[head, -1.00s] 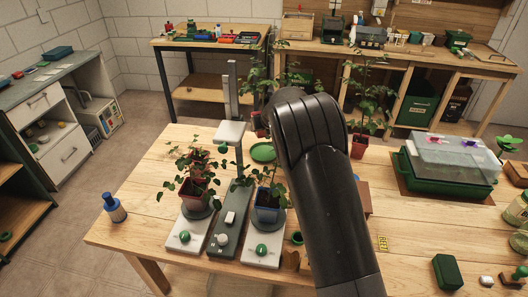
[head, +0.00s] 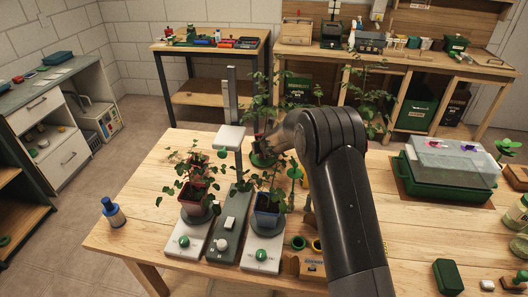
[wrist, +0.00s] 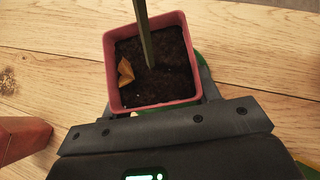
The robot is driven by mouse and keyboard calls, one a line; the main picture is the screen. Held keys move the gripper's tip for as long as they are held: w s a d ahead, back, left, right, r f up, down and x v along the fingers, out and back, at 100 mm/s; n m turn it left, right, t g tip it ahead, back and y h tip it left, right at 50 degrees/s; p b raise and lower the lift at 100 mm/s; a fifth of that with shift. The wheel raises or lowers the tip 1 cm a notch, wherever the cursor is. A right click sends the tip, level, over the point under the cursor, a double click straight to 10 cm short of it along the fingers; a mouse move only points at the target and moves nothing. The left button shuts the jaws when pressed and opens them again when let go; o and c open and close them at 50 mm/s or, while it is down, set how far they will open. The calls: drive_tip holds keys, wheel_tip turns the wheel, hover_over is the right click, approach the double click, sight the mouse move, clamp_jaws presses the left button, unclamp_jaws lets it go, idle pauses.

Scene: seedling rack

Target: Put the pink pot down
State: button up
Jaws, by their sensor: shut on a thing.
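The pink pot (wrist: 150,85) is square, holds dark soil, a green stake and a yellowed leaf, and looks upright in the wrist view. My gripper (wrist: 153,88) is shut on it, with dark fingers at its sides. In the head view my gripper (head: 273,146) is over the far middle of the table, partly hidden by my arm, with a tall plant (head: 262,100) rising beside it. A green saucer (head: 262,160) shows just below my gripper; green slivers also show by the pot in the wrist view. I cannot tell whether the pot touches the saucer.
Two potted plants stand on white scales at the front left, one in a blue pot (head: 267,217). A grey post with a white head (head: 229,138) stands left of my gripper. A green propagator box (head: 440,178) is at right. A red object (wrist: 22,138) is near my gripper.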

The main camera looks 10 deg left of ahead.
drive_tip(key=shift+f, duration=0.75)
drive_tip(key=shift+f, duration=0.1)
drive_tip(key=o, duration=1.1)
drive_tip(key=shift+o, duration=0.2)
drive_tip(key=v, duration=1.2)
